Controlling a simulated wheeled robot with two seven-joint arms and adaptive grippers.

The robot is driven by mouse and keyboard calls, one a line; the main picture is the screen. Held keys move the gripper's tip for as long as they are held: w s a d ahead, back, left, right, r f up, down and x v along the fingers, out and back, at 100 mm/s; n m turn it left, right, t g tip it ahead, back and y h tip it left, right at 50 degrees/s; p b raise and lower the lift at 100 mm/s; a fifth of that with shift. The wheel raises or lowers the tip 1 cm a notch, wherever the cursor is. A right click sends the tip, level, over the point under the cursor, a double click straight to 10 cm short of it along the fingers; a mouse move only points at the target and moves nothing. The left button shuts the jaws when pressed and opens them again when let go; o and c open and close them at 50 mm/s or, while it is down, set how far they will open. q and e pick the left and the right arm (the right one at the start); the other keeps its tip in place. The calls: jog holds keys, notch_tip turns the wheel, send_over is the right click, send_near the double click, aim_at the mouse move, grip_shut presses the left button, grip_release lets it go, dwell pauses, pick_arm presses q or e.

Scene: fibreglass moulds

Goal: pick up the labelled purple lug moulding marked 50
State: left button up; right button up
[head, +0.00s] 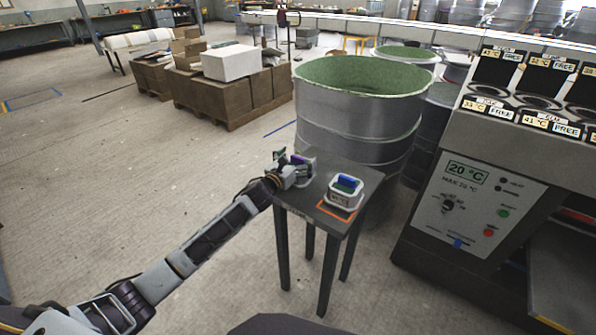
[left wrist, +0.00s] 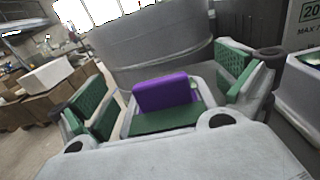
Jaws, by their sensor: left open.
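The purple lug moulding (left wrist: 163,92) stands up in the middle of the left wrist view, between the fingers of my left gripper (left wrist: 170,96). No 50 mark is readable on it. A pale tray rim (left wrist: 205,92) shows around it, and a green surface lies just in front of it. The green-padded fingers are apart on either side, with a visible gap to the moulding. In the head view my left gripper (head: 290,170) is at the left end of the small table (head: 326,217), and only a bit of purple shows there. My right gripper is not in view.
A white container (head: 343,201) with a blue piece (head: 348,183) stands on the same table, to the right of the gripper. A large metal drum (head: 355,125) rises close behind the table. A control cabinet (head: 465,205) stands at the right. Floor is open at left.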

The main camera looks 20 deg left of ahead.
pick_arm(q)
jog(key=c, duration=1.3)
jog(key=shift+r, duration=0.15)
jog(key=shift+c, duration=0.2)
jog(key=shift+r, duration=0.45)
notch_tip(320, 180, up, 7)
jog(key=shift+r+p, duration=0.1)
jog(key=shift+p, duration=0.9)
jog(key=shift+r, duration=0.8)
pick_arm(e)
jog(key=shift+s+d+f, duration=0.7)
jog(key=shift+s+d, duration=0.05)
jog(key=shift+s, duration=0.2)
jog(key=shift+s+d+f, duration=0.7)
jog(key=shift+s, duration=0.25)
